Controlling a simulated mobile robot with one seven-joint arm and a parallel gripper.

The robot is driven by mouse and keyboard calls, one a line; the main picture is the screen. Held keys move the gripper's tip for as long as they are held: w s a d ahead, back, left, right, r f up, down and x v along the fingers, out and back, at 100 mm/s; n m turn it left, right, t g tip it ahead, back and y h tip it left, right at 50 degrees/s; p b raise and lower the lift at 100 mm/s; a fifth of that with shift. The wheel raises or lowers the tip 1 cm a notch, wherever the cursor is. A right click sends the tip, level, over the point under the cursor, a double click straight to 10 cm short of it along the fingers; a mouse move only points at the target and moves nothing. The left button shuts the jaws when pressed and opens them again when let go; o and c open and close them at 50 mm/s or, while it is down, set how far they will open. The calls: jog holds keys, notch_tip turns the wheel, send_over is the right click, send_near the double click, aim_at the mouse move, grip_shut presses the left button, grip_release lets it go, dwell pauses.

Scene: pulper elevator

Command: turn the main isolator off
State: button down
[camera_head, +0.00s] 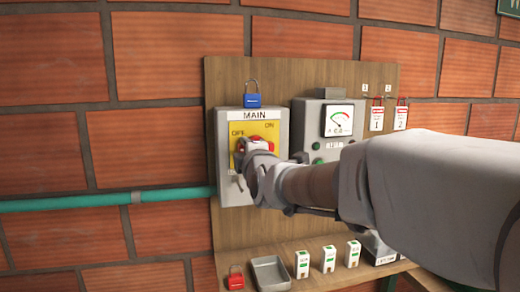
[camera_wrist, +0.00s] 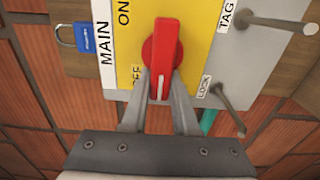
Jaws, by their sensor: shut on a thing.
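The main isolator is a grey box (camera_head: 226,187) on a wooden board, with a yellow plate (camera_head: 240,127) marked OFF at left and ON at right. Its red rotary handle (camera_head: 262,144) is partly hidden by my gripper (camera_head: 243,149) in the head view. In the wrist view, the handle (camera_wrist: 165,45) lies nearly along the line from the ON side to the OFF side. Its end with a white line is on the OFF side. My gripper (camera_wrist: 161,76) is shut on that end, one finger on each side. The OFF label is partly covered by a finger.
A blue padlock (camera_head: 252,100) sits on top of the isolator. Two metal pegs, by TAG (camera_wrist: 275,22) and LOCK (camera_wrist: 228,109), stick out near my fingers. A meter box (camera_head: 305,117) stands at right. The shelf below holds a red padlock (camera_head: 235,281), a grey tray (camera_head: 270,273) and small white boxes.

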jog(key=c, duration=0.7)
grip_release()
jog(key=shift+w+d+f, duration=0.15)
jog(key=shift+w+d, duration=0.05)
jog(key=shift+d, duration=0.3)
jog(key=shift+a, duration=0.2)
jog(key=shift+s, duration=0.15)
jog(key=b+v, duration=0.1)
jog(key=v, duration=1.6)
jog(key=shift+s, duration=0.1)
jog(key=s+d+f+m+g+h+p, duration=0.1)
jog(key=s+d+f+m+g, duration=0.3)
jog(key=m, duration=0.3)
jog(key=s+d+f+m+g+h+p, duration=0.1)
jog(key=s+d+f+m+g+h, duration=0.1)
jog(key=s+d+f+m+g, duration=0.2)
jog(key=s+d+f+m+g+h+p, duration=0.1)
jog(key=s+d+f+m+g+h, duration=0.1)
jog(key=s+d+f+m, duration=0.4)
jog(key=shift+s+d+f+m+g, duration=0.1)
jog(key=shift+s+f+m+g, duration=0.2)
jog(key=shift+s+f+m, duration=0.35)
jog(key=shift+s+f+m+g, duration=0.3)
jog(key=shift+f+m, duration=0.2)
jog(key=shift+m, duration=0.3)
jog(key=shift+s+d+f+m+g, duration=0.1)
jog(key=shift+s+f+m+g, duration=0.25)
jog(key=shift+f+m, duration=0.3)
